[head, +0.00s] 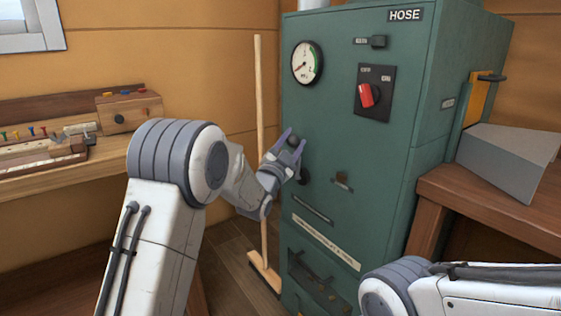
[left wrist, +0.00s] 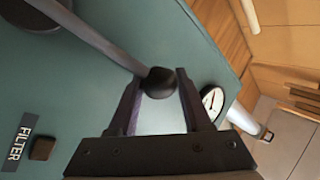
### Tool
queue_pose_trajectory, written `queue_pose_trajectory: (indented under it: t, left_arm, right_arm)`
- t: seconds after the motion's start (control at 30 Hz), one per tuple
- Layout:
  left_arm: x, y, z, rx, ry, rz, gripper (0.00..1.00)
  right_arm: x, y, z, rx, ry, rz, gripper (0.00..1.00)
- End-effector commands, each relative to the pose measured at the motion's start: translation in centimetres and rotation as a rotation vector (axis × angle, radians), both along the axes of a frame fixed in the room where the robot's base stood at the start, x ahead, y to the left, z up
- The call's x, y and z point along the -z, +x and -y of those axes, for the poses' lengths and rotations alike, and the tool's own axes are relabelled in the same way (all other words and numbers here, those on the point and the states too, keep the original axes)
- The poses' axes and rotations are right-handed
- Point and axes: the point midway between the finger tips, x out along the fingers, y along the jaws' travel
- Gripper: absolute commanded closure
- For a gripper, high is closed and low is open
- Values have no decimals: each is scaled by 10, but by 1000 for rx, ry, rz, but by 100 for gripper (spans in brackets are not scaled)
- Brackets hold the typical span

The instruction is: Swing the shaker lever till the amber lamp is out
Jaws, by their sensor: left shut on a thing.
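The shaker lever's black knob (head: 293,141) is in front of the green cabinet (head: 335,120), above a dark round hub (head: 304,175). In the left wrist view the lever's grey bar (left wrist: 95,40) runs from the hub to the knob (left wrist: 160,82). My left gripper (head: 296,137) is shut on the knob, one finger on each side. A small brown square lamp (left wrist: 42,149) sits beside the FILTER label (left wrist: 20,142) and shows no glow; it also appears in the head view (head: 341,177). My right gripper is out of view; only its arm shows at lower right.
The cabinet carries a gauge (head: 307,62) and a red rotary switch (head: 369,95). A broom (head: 260,90) stands close to the cabinet's left side. A wooden bench (head: 60,170) is at left, and a brown table (head: 480,200) with a grey wedge-shaped object (head: 505,160) at right.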

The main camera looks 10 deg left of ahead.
Motion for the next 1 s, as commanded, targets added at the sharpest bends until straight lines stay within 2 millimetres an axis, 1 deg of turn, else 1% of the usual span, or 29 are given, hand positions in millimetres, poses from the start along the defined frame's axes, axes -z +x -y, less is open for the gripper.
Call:
queue_pose_trajectory:
  t: [0.03, 0.2, 0.4, 0.53, 0.7, 1.0]
  left_arm:
    - [12, -5, 3, -3, 28, 34, 100]
    - [15, -17, 17, -2, 130, 131, 100]
    - [19, -28, 29, -1, 226, 219, 100]
    - [20, -33, 34, -1, 269, 261, 100]
    - [21, -37, 38, 0, 305, 292, 100]
    - [20, -39, 40, 1, 325, 308, 100]
  right_arm:
    - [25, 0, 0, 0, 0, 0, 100]
    - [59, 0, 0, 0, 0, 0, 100]
    - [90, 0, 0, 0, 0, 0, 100]
    - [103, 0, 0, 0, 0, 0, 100]
    - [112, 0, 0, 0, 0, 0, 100]
    - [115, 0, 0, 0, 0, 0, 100]
